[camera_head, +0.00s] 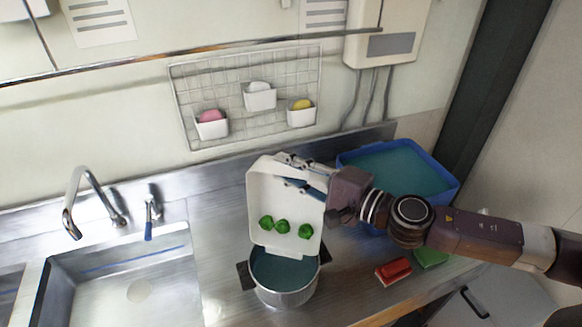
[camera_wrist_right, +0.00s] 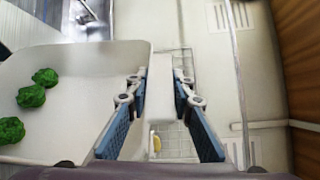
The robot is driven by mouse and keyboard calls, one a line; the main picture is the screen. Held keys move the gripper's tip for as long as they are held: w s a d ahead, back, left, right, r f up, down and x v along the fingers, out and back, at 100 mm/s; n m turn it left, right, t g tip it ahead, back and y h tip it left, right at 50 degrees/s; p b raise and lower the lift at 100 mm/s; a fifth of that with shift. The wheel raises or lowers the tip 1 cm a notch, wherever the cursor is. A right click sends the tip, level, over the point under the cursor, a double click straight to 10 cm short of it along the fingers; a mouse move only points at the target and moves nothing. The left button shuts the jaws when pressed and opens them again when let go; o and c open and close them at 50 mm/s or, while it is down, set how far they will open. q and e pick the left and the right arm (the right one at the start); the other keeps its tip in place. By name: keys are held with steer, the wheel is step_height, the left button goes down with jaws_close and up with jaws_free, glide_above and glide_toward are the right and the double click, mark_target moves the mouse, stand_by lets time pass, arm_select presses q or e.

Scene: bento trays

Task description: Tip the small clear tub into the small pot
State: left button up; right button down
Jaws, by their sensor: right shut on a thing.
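The small tub (camera_head: 268,190) looks white rather than clear and is steeply tilted, its lower edge over the pot's mouth. Three green leafy pieces (camera_head: 282,226) lie inside it, on its lower part. My right gripper (camera_head: 292,172) is shut on the tub's upper right edge. In the right wrist view, the tub (camera_wrist_right: 85,75) fills the left side, and its wall lies between the fingers of the gripper (camera_wrist_right: 160,90). The small pot (camera_head: 287,298) is metal, with dark handles and a bluish inside, and stands upright on the counter. My left gripper is out of view.
A sink (camera_head: 130,262) with a faucet (camera_head: 78,200) lies to the left. A blue bin (camera_head: 447,195) of bluish liquid stands behind my right arm. A red block (camera_head: 393,270) and a green sponge (camera_head: 430,257) lie right of the pot. A wire rack (camera_head: 235,85) hangs on the wall.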

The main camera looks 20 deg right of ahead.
steer(key=s+a+f+n+t+y, duration=0.2)
steer(key=s+a+n, duration=0.6)
steer(key=s, duration=0.5)
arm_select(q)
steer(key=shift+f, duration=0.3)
arm_select(e)
steer(key=s+a+f+n+y, duration=0.4)
steer(key=s+a+f+n, duration=0.2)
steer(key=s+f+n, duration=0.3)
steer(key=shift+s+a+f+g, duration=0.35)
steer(key=shift+f+g, duration=0.05)
steer(key=shift+f, duration=0.85)
stand_by(0.6)
